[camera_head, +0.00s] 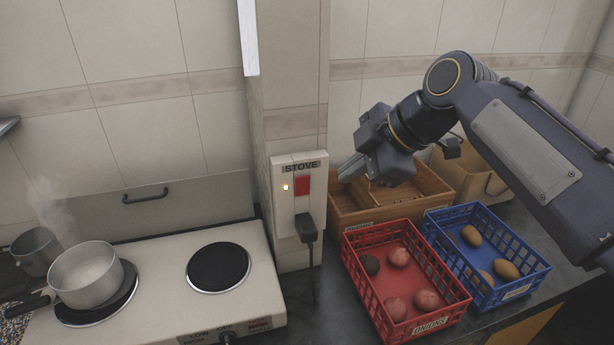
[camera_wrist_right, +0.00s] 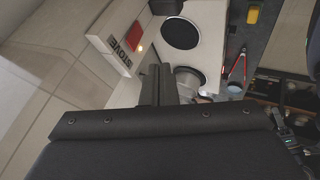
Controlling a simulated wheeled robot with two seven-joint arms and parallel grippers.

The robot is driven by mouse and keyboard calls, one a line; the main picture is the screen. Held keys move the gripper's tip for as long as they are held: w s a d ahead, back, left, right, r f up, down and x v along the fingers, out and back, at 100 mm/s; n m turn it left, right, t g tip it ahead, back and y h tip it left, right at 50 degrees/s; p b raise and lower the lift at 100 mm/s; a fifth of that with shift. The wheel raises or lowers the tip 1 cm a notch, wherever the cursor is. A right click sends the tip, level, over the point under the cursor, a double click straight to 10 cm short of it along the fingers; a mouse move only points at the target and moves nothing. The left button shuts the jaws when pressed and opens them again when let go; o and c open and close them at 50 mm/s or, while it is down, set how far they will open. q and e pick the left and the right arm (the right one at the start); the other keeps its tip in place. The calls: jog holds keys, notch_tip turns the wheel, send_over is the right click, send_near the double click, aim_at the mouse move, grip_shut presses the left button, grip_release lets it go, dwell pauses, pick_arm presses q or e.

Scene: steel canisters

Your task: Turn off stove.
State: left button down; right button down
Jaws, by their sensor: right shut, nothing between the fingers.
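The stove switch box (camera_head: 283,222) is a white wall panel labelled STOVE. It has a red switch (camera_head: 302,185), a lit indicator light (camera_head: 286,187) and a dark plug (camera_head: 305,228) in its socket. In the right wrist view, the switch box (camera_wrist_right: 105,46) appears at the upper left. The stove (camera_head: 190,310) has a steaming pot (camera_head: 88,277) on its left burner; its right burner (camera_head: 218,267) is bare. My right gripper (camera_head: 348,170) is shut and empty, to the right of the switch box and apart from it. My left gripper is not in view.
A red crate (camera_head: 436,322) of onions and a blue crate (camera_head: 520,290) of potatoes stand on the counter at the right. A wooden box (camera_head: 345,213) lies behind them, below my right gripper. A smaller pot (camera_head: 35,250) sits at the far left.

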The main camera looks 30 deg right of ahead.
jog(key=shift+f, duration=0.1)
jog(key=p, duration=0.2)
send_near(303, 186)
notch_tip(303, 186, down, 5)
jog(key=w+a, duration=0.1)
jog(key=a, duration=0.2)
jog(key=shift+w+d, duration=0.3)
jog(key=shift+w, duration=0.6)
